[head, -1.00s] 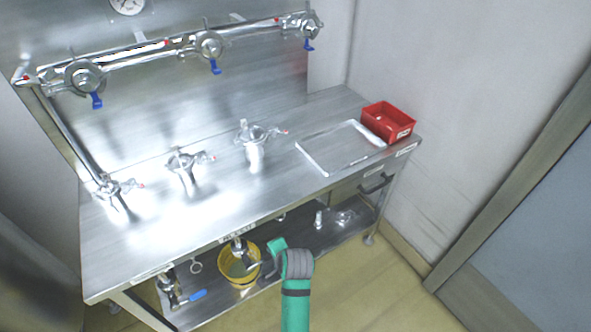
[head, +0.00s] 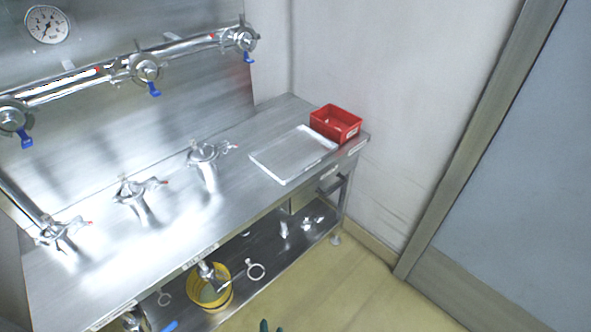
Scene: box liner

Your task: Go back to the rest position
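Only a small dark teal tip of my arm shows at the bottom edge of the head view, right of the yellow bucket. Whether my gripper holds anything cannot be seen. The steel workbench (head: 115,265) stands at the left, with its top and lower shelf in view.
A red box (head: 335,123) and a shallow metal tray (head: 292,154) are at the bench's right end. Several steel fittings stand on top. A yellow bucket (head: 225,298) and a ring clamp (head: 256,271) are below. Clear floor (head: 335,285) lies right, beside a door (head: 525,170).

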